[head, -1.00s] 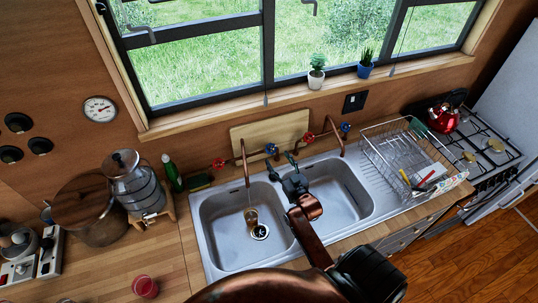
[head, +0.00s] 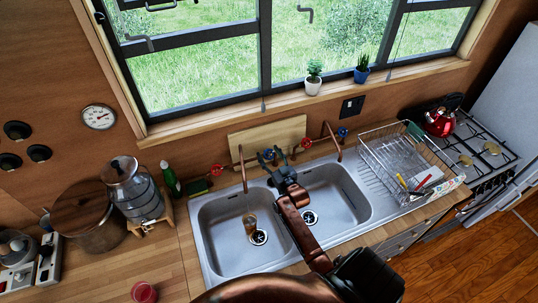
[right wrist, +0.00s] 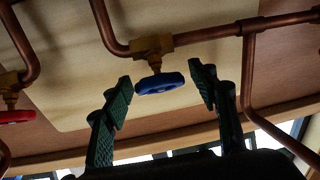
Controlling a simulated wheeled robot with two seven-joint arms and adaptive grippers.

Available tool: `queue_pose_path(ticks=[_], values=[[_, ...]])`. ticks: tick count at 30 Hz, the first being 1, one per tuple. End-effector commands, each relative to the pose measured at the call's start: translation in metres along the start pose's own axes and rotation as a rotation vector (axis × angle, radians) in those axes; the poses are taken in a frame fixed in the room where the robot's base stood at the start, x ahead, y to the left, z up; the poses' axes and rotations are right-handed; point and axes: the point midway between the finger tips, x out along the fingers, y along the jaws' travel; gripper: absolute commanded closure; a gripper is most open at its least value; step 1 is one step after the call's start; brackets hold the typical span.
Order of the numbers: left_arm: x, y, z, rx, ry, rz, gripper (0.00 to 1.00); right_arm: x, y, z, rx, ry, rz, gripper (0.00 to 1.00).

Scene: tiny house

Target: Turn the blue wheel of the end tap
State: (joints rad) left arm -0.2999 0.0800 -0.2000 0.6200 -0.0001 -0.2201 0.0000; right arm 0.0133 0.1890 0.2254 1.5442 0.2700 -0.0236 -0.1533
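Two copper taps stand behind the double sink. The left tap (head: 241,166) has a red wheel (head: 216,169) and a blue wheel (head: 269,154). The right tap (head: 332,138) has a red wheel (head: 306,143) and a blue wheel (head: 343,132). My right gripper (head: 271,164) is at the left tap's blue wheel and partly covers it. In the right wrist view, that blue wheel (right wrist: 160,83) lies between the open, green-padded fingers of the gripper (right wrist: 162,92), with gaps on both sides. My left gripper is not in view.
A glass (head: 250,224) stands in the left basin. A dish rack (head: 400,165) is at the right. A wooden board (head: 265,134) leans behind the taps. In the wrist view, copper pipes (right wrist: 205,34) run close by.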

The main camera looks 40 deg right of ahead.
Motion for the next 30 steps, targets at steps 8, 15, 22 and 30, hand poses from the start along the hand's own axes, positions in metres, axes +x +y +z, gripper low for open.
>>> queue_pose_path(ticks=[8, 15, 22, 30], values=[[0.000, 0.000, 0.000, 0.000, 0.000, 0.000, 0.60, 0.000, 0.000, 0.000, 0.000, 0.000, 0.000, 0.67], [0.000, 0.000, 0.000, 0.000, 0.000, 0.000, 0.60, 0.000, 0.000, 0.000, 0.000, 0.000, 0.000, 0.84], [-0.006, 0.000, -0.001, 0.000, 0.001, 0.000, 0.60, 0.000, 0.000, -0.003, 0.022, 0.002, 0.028, 0.85], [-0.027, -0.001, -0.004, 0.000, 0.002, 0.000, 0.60, 0.001, 0.000, -0.005, 0.118, 0.003, 0.153, 0.85]])
